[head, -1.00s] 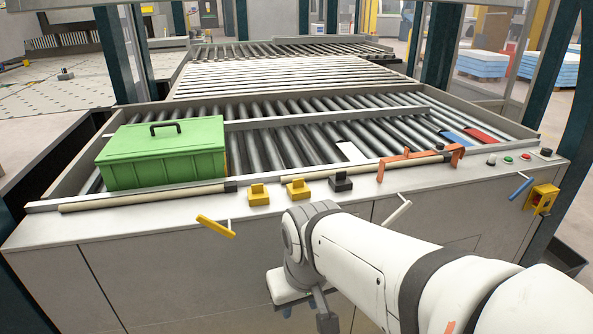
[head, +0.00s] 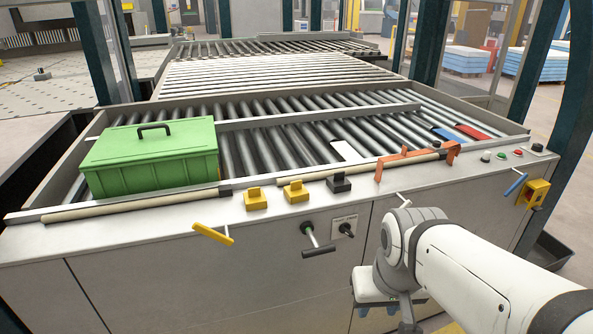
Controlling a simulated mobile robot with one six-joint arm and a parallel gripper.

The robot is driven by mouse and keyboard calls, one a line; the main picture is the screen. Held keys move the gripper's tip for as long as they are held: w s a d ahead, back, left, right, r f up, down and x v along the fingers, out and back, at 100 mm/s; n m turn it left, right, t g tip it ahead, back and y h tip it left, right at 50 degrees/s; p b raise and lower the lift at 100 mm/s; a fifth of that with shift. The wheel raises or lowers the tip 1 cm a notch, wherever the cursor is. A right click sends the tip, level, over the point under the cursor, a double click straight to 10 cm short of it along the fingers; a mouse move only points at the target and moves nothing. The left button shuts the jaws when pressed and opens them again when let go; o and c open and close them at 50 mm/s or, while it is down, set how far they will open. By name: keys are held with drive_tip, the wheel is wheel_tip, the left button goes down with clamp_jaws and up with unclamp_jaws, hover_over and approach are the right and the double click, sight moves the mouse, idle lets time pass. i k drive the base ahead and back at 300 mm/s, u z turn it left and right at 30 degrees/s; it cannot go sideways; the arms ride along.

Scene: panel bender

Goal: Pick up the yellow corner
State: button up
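Two small yellow corner-like blocks, a left one (head: 256,200) and a right one (head: 295,191), sit side by side on the front ledge of the roller table (head: 150,268). A similar black block (head: 339,184) sits just right of them. My gripper (head: 408,318) is at the bottom of the head view, in front of the cabinet face, low and to the right of the yellow blocks. It is apart from them. The wrist and the picture edge hide most of it, so I cannot tell whether its fingers are open.
A green lidded box (head: 150,160) stands on the rollers at left. An orange bracket (head: 416,157) lies on the ledge at right. Yellow (head: 213,234), black (head: 318,243) and blue (head: 516,184) handles stick out in front. A yellow switch box (head: 536,193) is at far right.

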sight(295, 191)
drive_tip(key=u, duration=0.05)
drive_tip(key=i, duration=1)
drive_tip(key=z, duration=0.05)
